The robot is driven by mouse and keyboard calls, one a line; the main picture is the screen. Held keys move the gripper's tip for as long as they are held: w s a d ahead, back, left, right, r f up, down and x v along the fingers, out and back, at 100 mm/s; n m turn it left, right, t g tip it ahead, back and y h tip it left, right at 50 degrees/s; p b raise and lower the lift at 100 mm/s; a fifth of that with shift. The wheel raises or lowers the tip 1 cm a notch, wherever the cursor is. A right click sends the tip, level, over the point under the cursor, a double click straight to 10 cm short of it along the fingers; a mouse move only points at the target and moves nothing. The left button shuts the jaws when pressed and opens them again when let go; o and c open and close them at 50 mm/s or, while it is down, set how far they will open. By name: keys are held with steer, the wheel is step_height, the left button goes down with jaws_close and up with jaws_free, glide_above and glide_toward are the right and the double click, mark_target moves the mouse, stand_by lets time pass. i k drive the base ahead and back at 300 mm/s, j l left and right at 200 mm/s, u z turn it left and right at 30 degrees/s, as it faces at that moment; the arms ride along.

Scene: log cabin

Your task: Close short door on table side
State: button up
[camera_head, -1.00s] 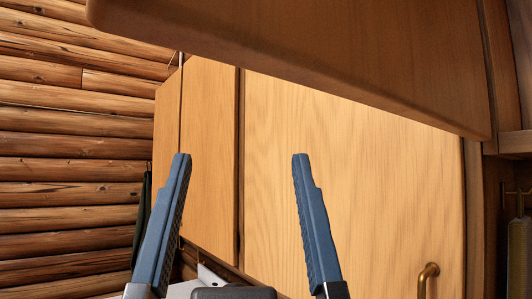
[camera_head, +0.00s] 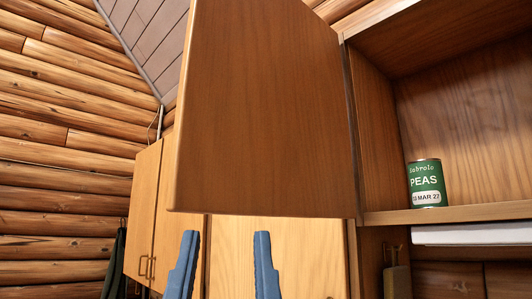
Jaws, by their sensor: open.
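A brown wooden door (camera_head: 265,110) stands open in the upper middle of the view. Its right edge meets the side of an open cabinet (camera_head: 378,140), and its free edge is at the left. My gripper (camera_head: 227,242) is at the bottom of the view, with two blue fingers spread apart and nothing between them. The fingertips show just below the door's bottom edge in the picture. I cannot tell how far they are from it in depth.
A green can of peas (camera_head: 427,183) stands on the cabinet's shelf (camera_head: 465,213). Lighter closed doors (camera_head: 305,255) show behind my fingers, with more cabinet doors (camera_head: 143,215) at the left. A log wall (camera_head: 60,140) is at far left.

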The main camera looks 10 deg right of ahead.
mark_target(261, 127)
steer(key=z, duration=1.5)
steer(key=k+j+z, duration=0.2)
steer(key=j, duration=0.15)
steer(key=j+z, duration=0.2)
steer(key=j, duration=0.2)
steer(key=k+j+z, duration=0.35)
steer(key=j, duration=0.25)
steer(key=k+j, duration=0.25)
steer(key=j, duration=0.15)
steer(key=k+j, duration=0.2)
steer(key=j, duration=0.2)
steer(key=k+j, duration=0.25)
steer(key=j, duration=0.15)
steer(key=k+j, duration=0.2)
steer(key=j, duration=0.2)
steer(key=i+j+u, duration=0.35)
steer(key=i+j, duration=0.25)
steer(key=i, duration=0.15)
